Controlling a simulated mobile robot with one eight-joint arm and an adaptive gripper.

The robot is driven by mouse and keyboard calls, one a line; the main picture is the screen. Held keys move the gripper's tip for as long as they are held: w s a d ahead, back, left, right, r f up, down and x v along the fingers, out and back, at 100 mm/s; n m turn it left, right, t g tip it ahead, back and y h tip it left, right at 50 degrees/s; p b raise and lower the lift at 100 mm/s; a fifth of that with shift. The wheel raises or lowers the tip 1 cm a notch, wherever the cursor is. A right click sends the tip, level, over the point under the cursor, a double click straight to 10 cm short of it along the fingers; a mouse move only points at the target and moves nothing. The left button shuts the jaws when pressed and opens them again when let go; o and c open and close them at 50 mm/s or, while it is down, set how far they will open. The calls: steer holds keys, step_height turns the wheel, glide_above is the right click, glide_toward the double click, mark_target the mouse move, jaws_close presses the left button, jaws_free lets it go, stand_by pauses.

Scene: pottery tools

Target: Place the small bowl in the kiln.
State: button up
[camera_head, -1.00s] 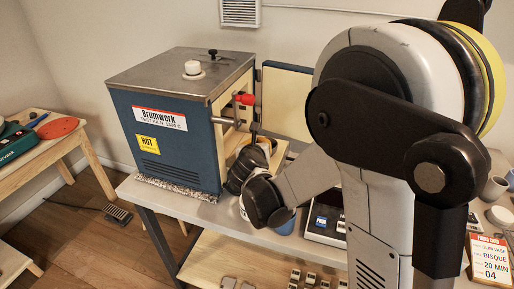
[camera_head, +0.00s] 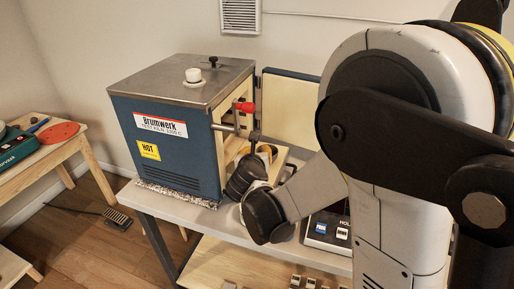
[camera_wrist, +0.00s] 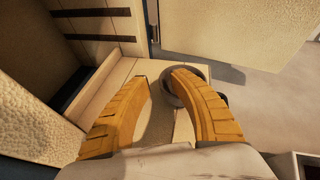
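The kiln (camera_head: 165,120) is a blue box with a grey top, standing on the table with its door (camera_head: 288,103) open on the right. In the wrist view I see its pale interior wall (camera_wrist: 35,100), dark heating slots and a light shelf or floor slab (camera_wrist: 112,85).
A control box with switches (camera_head: 326,230) stands on the grey table to the right of the kiln. The open door panel (camera_wrist: 235,45) borders the opening in the wrist view. A wooden bench (camera_head: 55,150) is at left.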

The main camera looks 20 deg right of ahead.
steer(key=p+v, duration=0.2)
steer(key=v, duration=0.7)
steer(key=shift+s, duration=0.2)
steer(key=shift+r, duration=0.1)
steer(key=shift+c, duration=0.4)
